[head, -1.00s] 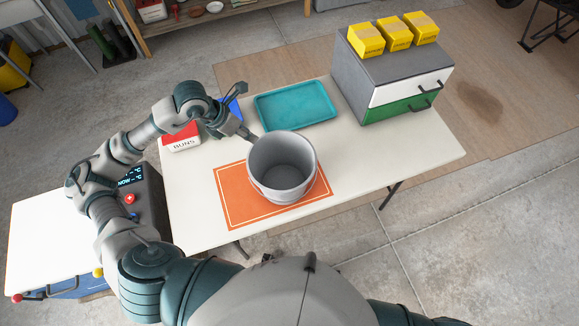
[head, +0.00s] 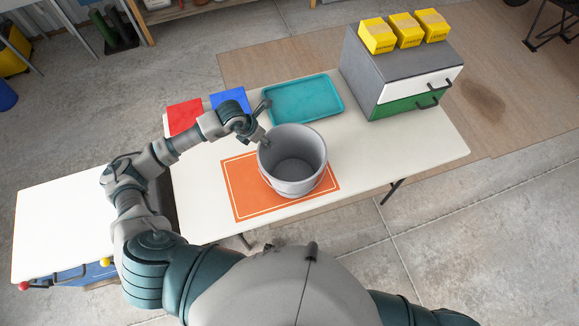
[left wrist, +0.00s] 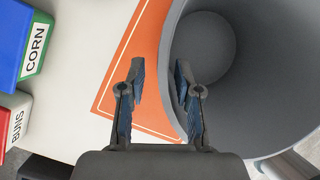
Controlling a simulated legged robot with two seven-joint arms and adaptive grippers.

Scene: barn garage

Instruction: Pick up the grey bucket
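The grey bucket (head: 292,160) stands upright and looks empty on an orange mat (head: 243,198) on the white table. My left gripper (head: 266,121) is at the bucket's upper left rim, its fingers spread. In the left wrist view, the open gripper (left wrist: 160,75) has one finger over the mat side and the other over the bucket's opening. The rim of the bucket (left wrist: 235,100) runs between them. I cannot tell whether either finger touches it. My right gripper is out of view.
A red box (head: 185,116) and a blue box (head: 230,100) stand left of a teal tray (head: 303,98). A grey drawer cabinet (head: 395,68) bearing yellow boxes (head: 405,30) stands at the back right. The table's right front part is clear.

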